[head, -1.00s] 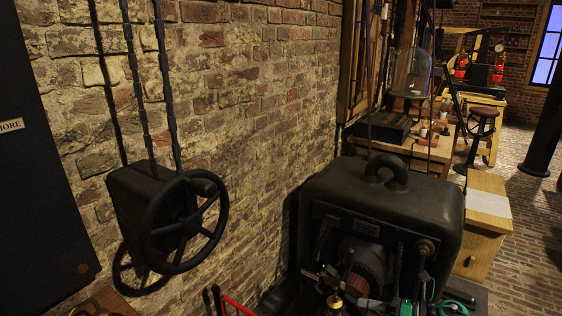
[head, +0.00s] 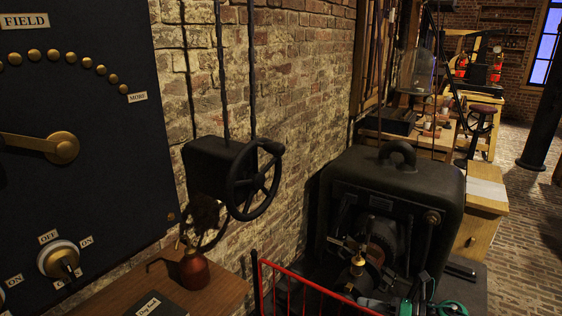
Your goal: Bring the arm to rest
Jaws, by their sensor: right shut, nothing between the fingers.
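What shows of my right gripper (head: 372,302) is a small pale and teal shape at the bottom edge of the head view, in front of the black dynamo (head: 440,190). Its fingers are shut with nothing between them. Teal and dark parts beside it also show low in the picture, and the frame cuts them off. It looks close to the dynamo's front; I cannot tell whether they touch. My left gripper is not in view.
A red railing (head: 262,285) stands before the dynamo. Brick floor (head: 525,215) is open at right.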

